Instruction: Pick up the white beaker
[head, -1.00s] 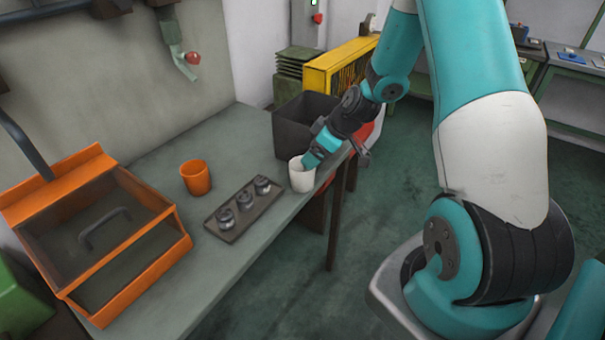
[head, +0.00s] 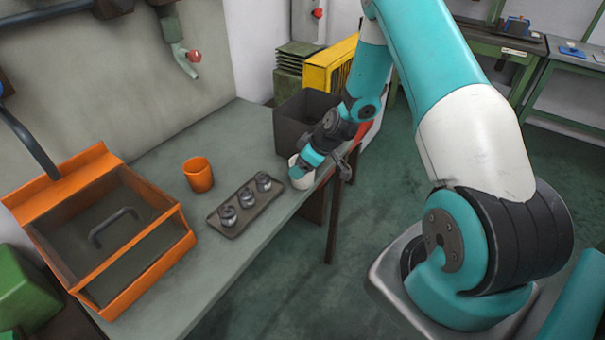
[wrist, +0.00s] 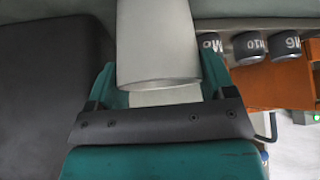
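The white beaker (head: 301,181) stands at the right edge of the grey workbench, and my gripper covers part of it in the head view. In the wrist view the beaker (wrist: 158,45) fills the space between the two teal fingers. My gripper (head: 305,170) is at the beaker, with one finger on each side. The fingers (wrist: 160,85) look very close to its walls, but I cannot tell whether they press on it. The beaker appears to rest on the bench.
A dark open bin (head: 300,120) stands close behind the beaker. A tray (head: 228,229) with several grey weights lies to the left, with an orange cup (head: 198,174) beyond it. An orange case (head: 174,262) with a clear lid stands at the far left.

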